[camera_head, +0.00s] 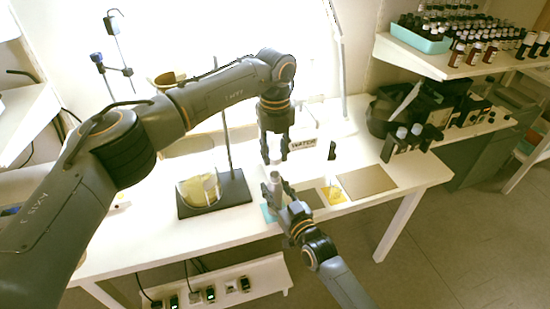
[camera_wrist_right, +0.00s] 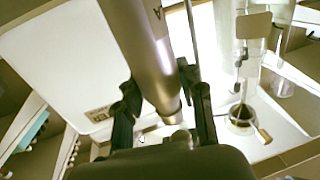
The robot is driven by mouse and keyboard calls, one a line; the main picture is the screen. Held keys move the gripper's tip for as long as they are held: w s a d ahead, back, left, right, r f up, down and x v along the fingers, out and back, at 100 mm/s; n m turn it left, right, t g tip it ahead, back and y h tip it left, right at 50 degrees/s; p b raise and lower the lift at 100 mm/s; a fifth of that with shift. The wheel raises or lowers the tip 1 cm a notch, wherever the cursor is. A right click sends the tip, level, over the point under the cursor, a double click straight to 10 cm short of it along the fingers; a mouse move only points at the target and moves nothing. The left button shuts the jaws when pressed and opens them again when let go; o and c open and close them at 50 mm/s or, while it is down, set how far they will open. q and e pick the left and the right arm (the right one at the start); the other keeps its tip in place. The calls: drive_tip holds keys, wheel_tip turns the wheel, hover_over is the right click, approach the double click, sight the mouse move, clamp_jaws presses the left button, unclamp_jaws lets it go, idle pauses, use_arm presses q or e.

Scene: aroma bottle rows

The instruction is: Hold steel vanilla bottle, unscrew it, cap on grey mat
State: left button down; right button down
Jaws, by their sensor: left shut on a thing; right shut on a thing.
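The steel vanilla bottle (camera_head: 274,190) is upright in my right gripper (camera_head: 281,192), near the table's front edge. In the right wrist view the bottle (camera_wrist_right: 145,45) is a large metal cylinder between the dark fingers of my right gripper (camera_wrist_right: 167,115), its narrow neck towards the bottom of the picture. My left gripper (camera_head: 275,148) points down above the bottle. It is shut on a small pale cap (camera_head: 275,159), with a gap between cap and bottle top. A grey mat (camera_head: 312,200) lies just right of the bottle, partly hidden by my right gripper.
A teal mat (camera_head: 268,213) and a yellow mat (camera_head: 334,195) with a small item lie either side of the grey one. A tan mat (camera_head: 368,182) is farther right. A WATER sign (camera_head: 303,146) stands behind; a dark stand (camera_head: 236,190) with a flask (camera_head: 199,192) is left.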

drive_tip(key=c, duration=0.7)
unclamp_jaws()
drive_tip(key=shift+c, duration=0.2)
